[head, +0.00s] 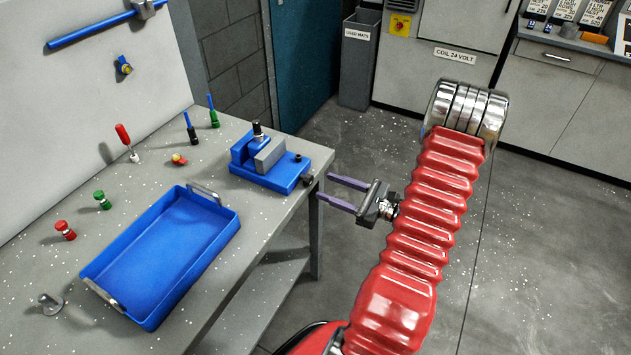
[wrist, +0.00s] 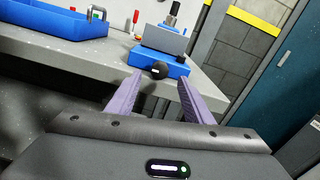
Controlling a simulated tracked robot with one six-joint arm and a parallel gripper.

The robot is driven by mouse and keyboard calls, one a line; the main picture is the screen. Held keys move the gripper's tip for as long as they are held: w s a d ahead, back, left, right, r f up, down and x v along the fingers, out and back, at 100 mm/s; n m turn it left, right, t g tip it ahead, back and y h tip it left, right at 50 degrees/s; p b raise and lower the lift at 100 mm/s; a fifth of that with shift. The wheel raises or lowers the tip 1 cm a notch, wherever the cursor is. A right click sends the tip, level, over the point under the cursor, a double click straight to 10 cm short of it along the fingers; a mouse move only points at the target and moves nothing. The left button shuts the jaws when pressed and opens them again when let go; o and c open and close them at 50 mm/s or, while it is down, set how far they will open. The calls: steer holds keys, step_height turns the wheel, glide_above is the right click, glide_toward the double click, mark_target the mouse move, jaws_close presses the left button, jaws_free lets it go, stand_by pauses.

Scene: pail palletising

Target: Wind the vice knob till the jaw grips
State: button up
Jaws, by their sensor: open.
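A blue vice (head: 280,182) with a grey jaw (head: 270,153) stands on the right end of the workbench. Its dark knob (head: 307,180) sticks out at the bench's right edge. In the wrist view the vice (wrist: 172,66) is ahead, with the black knob (wrist: 158,71) facing me. A dark upright piece with a silver band stands between the blue fixed jaw and the grey jaw. My gripper (head: 332,192) is open and empty, just right of the knob and apart from it. In the wrist view the knob appears between the purple fingers (wrist: 158,88), beyond their tips.
A blue tray (head: 232,226) with metal handles lies on the bench (head: 225,305) left of the vice. A grey bin (head: 357,60) stands behind; the floor to the right is clear.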

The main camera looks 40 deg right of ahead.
mark_target(312, 180)
steer(key=shift+x, duration=2.9)
steer(key=shift+c, duration=0.4)
steer(key=c, duration=1)
steer(key=shift+m, duration=0.3)
steer(key=shift+d+m, duration=0.1)
steer(key=shift+m, duration=2)
steer(key=o, duration=1.1)
